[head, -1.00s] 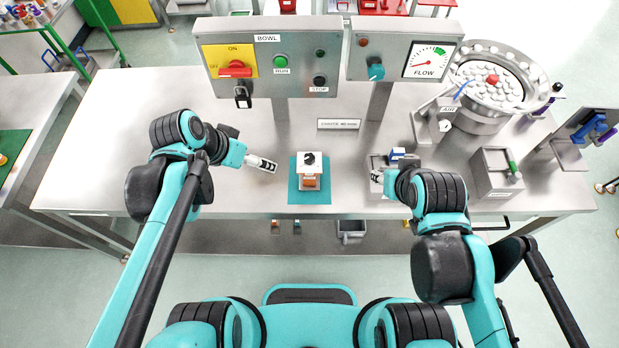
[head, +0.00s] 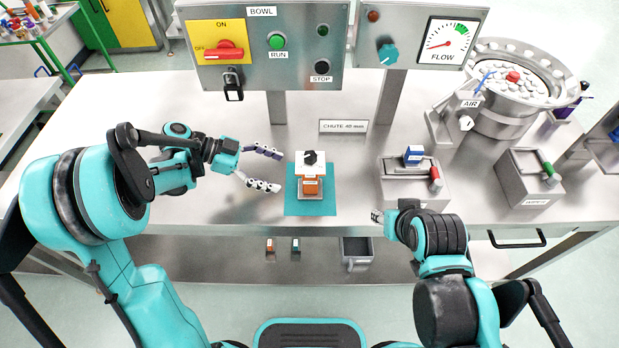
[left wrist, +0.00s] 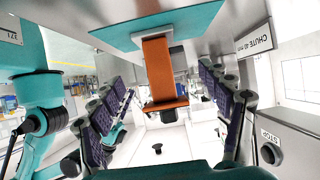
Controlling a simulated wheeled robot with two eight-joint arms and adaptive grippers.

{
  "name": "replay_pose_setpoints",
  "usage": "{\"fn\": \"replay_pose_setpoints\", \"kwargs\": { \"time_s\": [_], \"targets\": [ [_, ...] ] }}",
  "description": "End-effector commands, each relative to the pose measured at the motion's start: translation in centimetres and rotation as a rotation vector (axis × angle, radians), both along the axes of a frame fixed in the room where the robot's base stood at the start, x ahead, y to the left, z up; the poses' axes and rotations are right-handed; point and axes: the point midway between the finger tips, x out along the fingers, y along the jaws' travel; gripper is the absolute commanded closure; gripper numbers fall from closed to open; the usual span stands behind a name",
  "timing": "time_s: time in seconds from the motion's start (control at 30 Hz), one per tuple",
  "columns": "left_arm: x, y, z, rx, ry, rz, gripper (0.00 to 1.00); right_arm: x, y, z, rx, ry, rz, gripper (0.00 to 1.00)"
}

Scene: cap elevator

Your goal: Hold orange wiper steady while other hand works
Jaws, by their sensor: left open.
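The orange wiper (head: 312,187) is a small orange block on the front of a white-topped fixture (head: 301,169) with a black knob. The fixture stands on a teal mat (head: 322,208) at the table's front. My left gripper (head: 279,171) is open just left of the fixture, its fingers pointing at it and apart from it. In the left wrist view the orange piece (left wrist: 165,72) shows between the spread fingers, with nothing gripped. My right gripper (head: 378,217) is at the table's front edge, right of the mat; its jaw opening is too small to tell.
A grey box (head: 413,194) with a blue block and a red-handled tool stands right of the mat. Another grey bin (head: 527,185) and a bowl feeder (head: 508,110) are farther right. Control panels (head: 262,60) stand behind. The left tabletop is clear.

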Motion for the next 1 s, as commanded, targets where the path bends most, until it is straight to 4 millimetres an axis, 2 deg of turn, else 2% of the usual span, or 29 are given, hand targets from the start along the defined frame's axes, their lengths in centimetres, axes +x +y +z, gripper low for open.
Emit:
{"fn": "replay_pose_setpoints", "kwargs": {
  "time_s": [0.6,0.8,1.0],
  "targets": [
    [0.0,-7.2,-4.1,0.002,0.0,-0.001,0.22,0.0,0.0,-3.1,0.0,0.0,0.0,0.6],
    [0.0,-8.3,-4.6,0.002,0.001,0.0,0.22,0.0,0.0,-3.6,0.0,0.0,0.0,0.6],
    [0.0,-8.5,-4.6,0.002,0.001,0.002,0.22,0.0,0.0,-3.6,0.0,0.0,0.0,0.6]
  ]
}}
